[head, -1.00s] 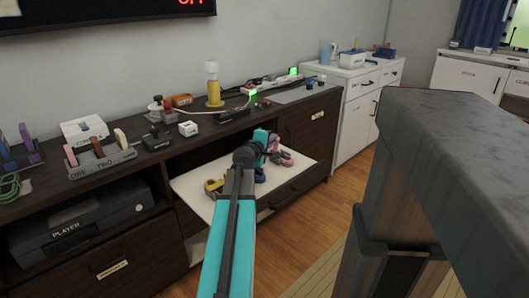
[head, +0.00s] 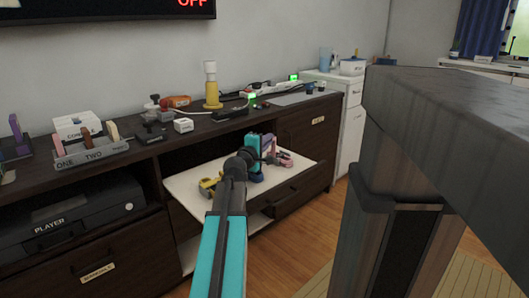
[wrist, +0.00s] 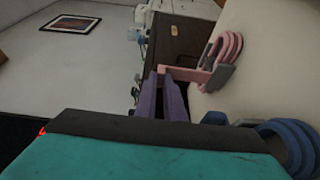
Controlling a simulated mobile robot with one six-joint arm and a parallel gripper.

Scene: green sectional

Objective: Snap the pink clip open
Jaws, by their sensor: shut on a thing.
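The pink clip (head: 284,159) lies on the pulled-out white board (head: 184,203), to the right of my gripper (head: 268,147). In the wrist view the pink clip (wrist: 228,50) shows its loops in a grey holder, with a flat pink bar reaching left to my fingertips. My gripper's purple-grey fingers (wrist: 163,84) are close together and shut on the end of that bar; the exact contact is small and partly hidden. A blue clip (wrist: 285,140) lies nearer on the board, apart from the fingers. A yellow clip (head: 208,187) sits to the left of my arm.
A dark cabinet top (head: 150,143) behind the board carries a lamp (head: 211,85), a labelled rack (head: 90,150) and small devices. A large dark grey piece of furniture (head: 440,105) stands close on the right. Open wood floor (head: 285,248) lies between it and the cabinet.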

